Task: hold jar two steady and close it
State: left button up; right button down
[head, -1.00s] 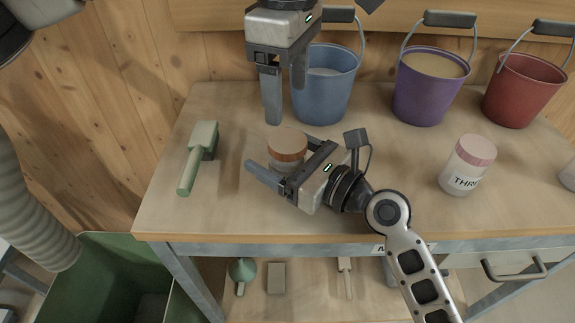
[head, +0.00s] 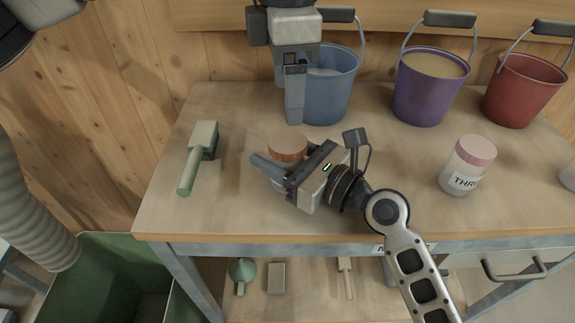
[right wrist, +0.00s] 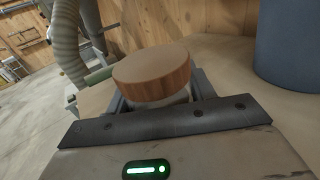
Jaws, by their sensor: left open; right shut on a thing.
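A jar with an orange-brown lid (head: 288,146) stands on the bench, with the lid on top of it. My right gripper (head: 272,166) is shut around the jar's body below the lid. In the right wrist view the lid (right wrist: 152,66) sits above the pale jar body (right wrist: 160,98), between the fingers. Any number on this jar is hidden. My left gripper (head: 294,108) is above and behind the jar, in front of the blue bucket, fingers pointing down. It is open and empty, seen nearly edge-on. It does not touch the lid.
A blue bucket (head: 333,98), a purple bucket (head: 424,98) and a red bucket (head: 522,95) stand along the back. A jar with a pink lid (head: 468,165), labelled "THR…", stands to the right. A green scoop or brush (head: 198,158) lies at the left. A green bin (head: 105,285) is below.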

aim_at(288, 140)
pick_arm(q)
jog(key=n, duration=0.7)
jog(key=shift+r, duration=0.1)
jog(key=shift+f, duration=4)
jog(key=c, duration=1)
jog(key=m, duration=0.5)
jog(key=o, duration=1.1)
jog(key=shift+c, duration=0.2)
